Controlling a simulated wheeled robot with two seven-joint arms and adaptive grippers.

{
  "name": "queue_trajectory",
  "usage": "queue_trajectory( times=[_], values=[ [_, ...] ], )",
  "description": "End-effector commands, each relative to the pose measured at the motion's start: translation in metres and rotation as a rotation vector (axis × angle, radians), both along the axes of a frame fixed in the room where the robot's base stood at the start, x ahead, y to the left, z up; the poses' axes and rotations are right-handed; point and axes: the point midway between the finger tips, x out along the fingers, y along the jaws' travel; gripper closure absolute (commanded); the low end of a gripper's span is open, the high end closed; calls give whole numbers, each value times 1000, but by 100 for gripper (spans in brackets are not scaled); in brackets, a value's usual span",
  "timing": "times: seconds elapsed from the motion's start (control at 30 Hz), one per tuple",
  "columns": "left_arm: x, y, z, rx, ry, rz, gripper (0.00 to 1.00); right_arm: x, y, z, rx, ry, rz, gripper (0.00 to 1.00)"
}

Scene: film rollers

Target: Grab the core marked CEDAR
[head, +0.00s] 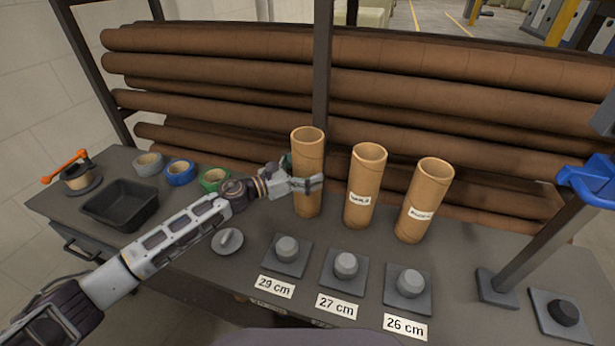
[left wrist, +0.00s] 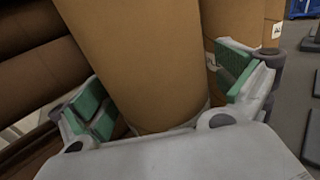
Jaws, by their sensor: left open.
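Three upright brown cardboard cores stand in a row on the table: a left core (head: 308,150), a middle core (head: 366,170) and a right core (head: 428,190). The middle and right cores carry white labels too small to read surely; no label shows on the left core, whose middle is partly covered by my gripper. My left gripper (head: 302,183) is open at the left core. In the left wrist view this core (left wrist: 145,60) stands between the green-padded fingers (left wrist: 162,92), with a gap beside the right pad. A second core (left wrist: 240,20) is just behind the right finger.
Grey pedestals with knobs (head: 346,265) stand in front, by cards reading 29 cm, 27 cm and 26 cm. Tape rolls (head: 180,172) and a black tray (head: 120,204) lie left. Long brown rolls (head: 220,72) fill the rack behind. A post with a blue part (head: 590,182) stands right.

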Motion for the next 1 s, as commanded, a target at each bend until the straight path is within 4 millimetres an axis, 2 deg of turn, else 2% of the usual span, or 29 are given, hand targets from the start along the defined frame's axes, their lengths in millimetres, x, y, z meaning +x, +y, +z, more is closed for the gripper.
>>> queue_trajectory(
  times=[0.13, 0.57, 1.0],
  values=[
    [0, 0, 0, 0, 0, 0, 3, 1, 2, 0, 2, 0, -1, 60],
    [0, 0, 0, 0, 0, 0, 58, 1, 11, 0, 12, -1, -3, 60],
    [0, 1, 7, 1, -3, 0, 59, -6, 3, 0, 3, 6, -1, 60]
  ],
)
